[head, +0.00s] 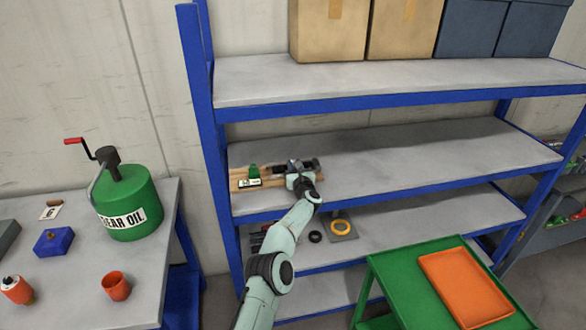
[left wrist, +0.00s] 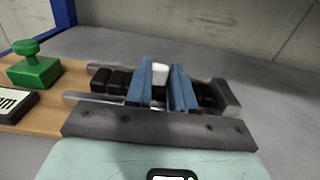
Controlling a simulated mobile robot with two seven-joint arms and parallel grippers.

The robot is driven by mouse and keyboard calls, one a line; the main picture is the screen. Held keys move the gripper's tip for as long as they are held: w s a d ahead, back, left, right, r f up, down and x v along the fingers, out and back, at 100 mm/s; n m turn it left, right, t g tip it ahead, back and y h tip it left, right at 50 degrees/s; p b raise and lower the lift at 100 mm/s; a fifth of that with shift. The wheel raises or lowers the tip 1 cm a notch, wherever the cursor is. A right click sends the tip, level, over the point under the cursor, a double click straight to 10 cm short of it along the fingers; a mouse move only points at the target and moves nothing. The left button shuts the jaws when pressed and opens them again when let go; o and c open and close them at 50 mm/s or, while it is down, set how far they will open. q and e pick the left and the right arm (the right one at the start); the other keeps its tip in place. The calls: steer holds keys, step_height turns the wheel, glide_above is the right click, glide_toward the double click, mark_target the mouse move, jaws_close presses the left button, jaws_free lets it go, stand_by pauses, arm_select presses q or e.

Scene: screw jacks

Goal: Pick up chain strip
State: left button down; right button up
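My left gripper (head: 303,166) is over the middle shelf, at the right end of a light wooden board or tray (head: 236,173). In the left wrist view its two blue fingers (left wrist: 165,88) stand close together. A small white piece (left wrist: 160,72) shows in the narrow gap between them; contact on both sides is not clear. I cannot make out a chain strip with certainty; the white piece may be part of it. A green knobbed block (left wrist: 35,66) and a black-and-white label (left wrist: 14,104) are on the board, left of the gripper. My right gripper is out of view.
The middle shelf (head: 420,155) is clear to the right. The upper shelf (head: 400,78) hangs above. A green cart with an orange tray (head: 465,285) stands front right; a green oil can (head: 128,195) stands left.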

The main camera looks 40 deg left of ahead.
arm_select(q)
steer(key=shift+r, duration=0.2)
step_height(320, 180, up, 10)
stand_by(0.4)
steer(key=shift+f, duration=0.15)
